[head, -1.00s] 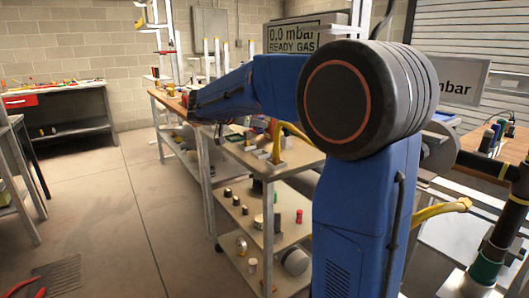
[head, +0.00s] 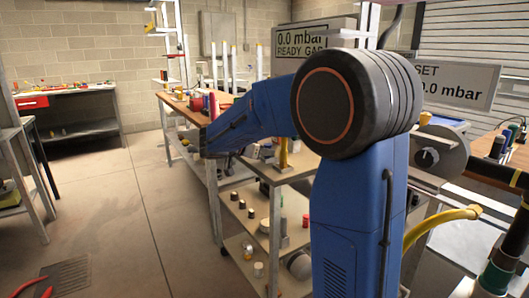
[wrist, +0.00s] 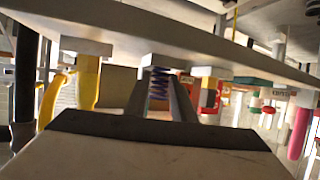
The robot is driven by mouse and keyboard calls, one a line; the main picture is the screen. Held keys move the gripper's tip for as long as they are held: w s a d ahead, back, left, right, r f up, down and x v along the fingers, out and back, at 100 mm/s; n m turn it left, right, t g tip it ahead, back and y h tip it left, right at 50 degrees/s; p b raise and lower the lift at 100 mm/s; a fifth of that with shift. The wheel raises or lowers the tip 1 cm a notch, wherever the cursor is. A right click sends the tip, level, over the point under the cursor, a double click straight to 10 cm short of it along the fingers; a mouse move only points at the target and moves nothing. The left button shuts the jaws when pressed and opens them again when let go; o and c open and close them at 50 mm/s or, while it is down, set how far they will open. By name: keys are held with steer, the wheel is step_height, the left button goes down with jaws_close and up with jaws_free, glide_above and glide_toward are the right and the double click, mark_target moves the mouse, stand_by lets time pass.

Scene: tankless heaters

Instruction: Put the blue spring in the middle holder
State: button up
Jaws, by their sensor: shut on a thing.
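In the wrist view, which looks upside down, the blue spring (wrist: 159,82) stands between the two grey fingers of my gripper (wrist: 160,88). The gripper is shut on it. The spring's end is at a light grey block (wrist: 168,61), which looks like the middle holder in a row on the surface. I cannot tell whether the spring is seated in it or only touches it. In the head view my arm hides the gripper and spring.
In the wrist view, a yellow part (wrist: 89,82) stands at a block on the left, and a yellow and red part (wrist: 210,95) on the right, both close to the fingers. In the head view, a shelved bench (head: 292,166) stands behind my arm, with open floor (head: 150,215) on the left.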

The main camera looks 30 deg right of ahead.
steer(key=shift+f, duration=0.15)
steer(key=o, duration=1.1)
steer(key=shift+c, duration=0.2)
steer(key=shift+r, duration=0.25)
steer(key=v, duration=1.2)
steer(key=s+d+f+n+g+y, duration=0.1)
steer(key=s+d+f+n+y, duration=0.2)
steer(key=s, duration=0.8)
steer(key=s+a+f+n+y, duration=0.3)
steer(key=s+f, duration=0.1)
steer(key=s, duration=0.4)
steer(key=s+a+f+n+y, duration=0.3)
steer(key=s+a+f+n, duration=0.1)
steer(key=s, duration=0.4)
steer(key=s+a+f+n+t+y, duration=0.1)
steer(key=s+a+f+n+y, duration=0.2)
steer(key=s+f, duration=0.3)
steer(key=shift+s+a+n+y, duration=0.3)
steer(key=shift+s+a+n, duration=0.25)
steer(key=shift+s, duration=0.6)
